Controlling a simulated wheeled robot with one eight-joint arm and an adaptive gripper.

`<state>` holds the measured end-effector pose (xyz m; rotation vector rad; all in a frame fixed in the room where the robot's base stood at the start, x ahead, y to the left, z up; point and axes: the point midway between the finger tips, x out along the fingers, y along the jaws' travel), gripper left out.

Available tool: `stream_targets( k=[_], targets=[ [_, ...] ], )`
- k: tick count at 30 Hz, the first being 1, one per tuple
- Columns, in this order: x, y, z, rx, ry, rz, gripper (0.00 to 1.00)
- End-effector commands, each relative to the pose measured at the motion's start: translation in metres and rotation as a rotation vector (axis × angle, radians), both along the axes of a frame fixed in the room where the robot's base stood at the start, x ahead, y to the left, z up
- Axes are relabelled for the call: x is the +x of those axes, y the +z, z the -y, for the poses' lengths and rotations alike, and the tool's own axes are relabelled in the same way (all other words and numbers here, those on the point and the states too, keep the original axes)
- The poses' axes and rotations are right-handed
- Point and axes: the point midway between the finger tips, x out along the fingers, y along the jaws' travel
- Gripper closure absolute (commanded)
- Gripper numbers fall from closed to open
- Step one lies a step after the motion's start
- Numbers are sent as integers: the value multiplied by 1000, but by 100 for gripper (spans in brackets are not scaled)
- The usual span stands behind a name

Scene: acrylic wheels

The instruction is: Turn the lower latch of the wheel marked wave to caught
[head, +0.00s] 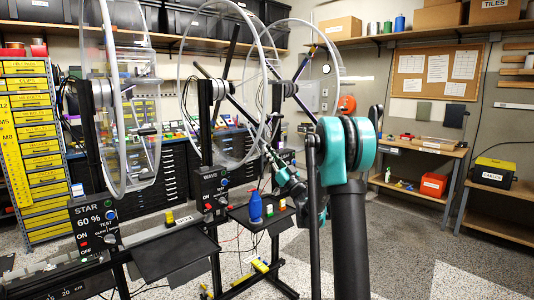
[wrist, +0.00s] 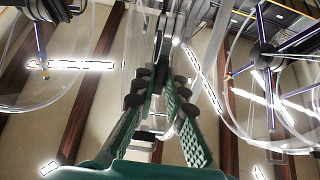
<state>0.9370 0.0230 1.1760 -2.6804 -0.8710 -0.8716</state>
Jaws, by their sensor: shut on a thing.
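The wheel marked wave is the clear acrylic wheel (head: 186,62) in the middle of the head view. Its black control box (head: 214,188) below reads WAVE. My gripper (head: 270,152) is by the lower right part of this wheel's rim, partly behind my teal arm. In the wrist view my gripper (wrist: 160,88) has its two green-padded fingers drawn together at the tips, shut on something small. The held part is mostly hidden by the fingers, and I cannot make out the lower latch or its position.
The star wheel (head: 118,100) stands at the left with its control box (head: 98,225). Another clear wheel (head: 338,60) stands close on the right. A black shelf (head: 262,218) below holds a blue bottle (head: 255,207) and small blocks. Floor to the right is clear.

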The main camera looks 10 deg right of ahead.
Motion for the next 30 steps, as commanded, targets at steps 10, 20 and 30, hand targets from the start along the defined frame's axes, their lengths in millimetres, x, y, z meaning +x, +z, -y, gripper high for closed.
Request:
stream_targets(
  k=[10,20,30],
  targets=[
    [0,0,0,133,119,-97,100],
    [0,0,0,264,238,-192,100],
    [0,0,0,329,296,-239,100]
  ],
)
